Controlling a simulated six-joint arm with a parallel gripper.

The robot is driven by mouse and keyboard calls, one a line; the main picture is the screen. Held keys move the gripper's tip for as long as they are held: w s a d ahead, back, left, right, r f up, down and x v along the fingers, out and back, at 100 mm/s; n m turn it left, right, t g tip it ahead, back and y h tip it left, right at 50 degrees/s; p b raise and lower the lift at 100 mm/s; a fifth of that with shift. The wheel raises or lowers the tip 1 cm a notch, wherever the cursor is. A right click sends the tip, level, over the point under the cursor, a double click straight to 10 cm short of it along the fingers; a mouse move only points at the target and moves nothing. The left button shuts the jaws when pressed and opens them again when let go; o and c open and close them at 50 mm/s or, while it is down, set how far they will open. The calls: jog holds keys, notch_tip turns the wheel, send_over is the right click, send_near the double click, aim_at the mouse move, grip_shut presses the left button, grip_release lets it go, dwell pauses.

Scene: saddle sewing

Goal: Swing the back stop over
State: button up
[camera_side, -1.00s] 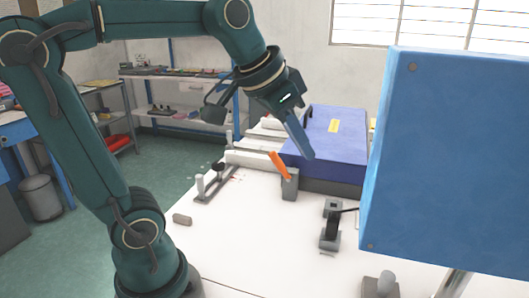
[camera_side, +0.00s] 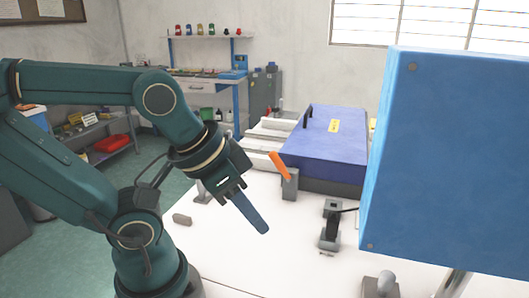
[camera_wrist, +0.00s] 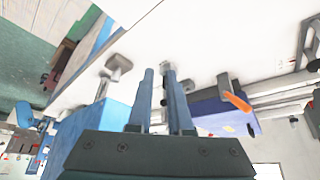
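An orange lever (camera_side: 279,165) leans on top of a grey post (camera_side: 290,185) in front of the purple-blue machine (camera_side: 325,145). I take the lever to be the back stop, but cannot be sure. It also shows in the wrist view (camera_wrist: 238,101), right of my fingers. My gripper (camera_side: 264,230) hangs over the white table, in front and left of the post, apart from it. In the wrist view the two blue fingers of my gripper (camera_wrist: 159,72) stand apart with nothing between them. In the side view the fingers overlap.
A large blue box (camera_side: 455,150) blocks the right side. A small black and grey fixture (camera_side: 331,225) stands right of my gripper. A small grey block (camera_side: 182,219) lies at the table's left edge. White table (camera_side: 265,275) is bare at the front.

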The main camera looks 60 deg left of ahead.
jog(key=o, duration=0.4)
jog(key=shift+s, duration=0.1)
jog(key=w+r+n, duration=0.5)
jog(key=r+n, duration=0.1)
jog(key=n, duration=0.3)
jog(key=n+g+h, duration=0.2)
jog(key=n, duration=1.1)
send_over(275, 158)
jog(key=d, duration=0.6)
jog(key=a+f+n, duration=0.1)
jog(key=a+f, duration=0.1)
jog(key=a+f+n, duration=0.1)
jog(key=a+f, duration=0.1)
jog(key=a, duration=0.1)
jog(key=a+f+n+h, duration=0.1)
jog(key=a+f, duration=0.1)
jog(key=shift+s+a+f, duration=0.35)
jog(key=shift+s+a, duration=0.05)
jog(key=shift+x, duration=2.55)
jog(key=shift+s+a+f, duration=0.1)
jog(key=shift+s+a, duration=0.05)
jog(key=shift+s, duration=0.05)
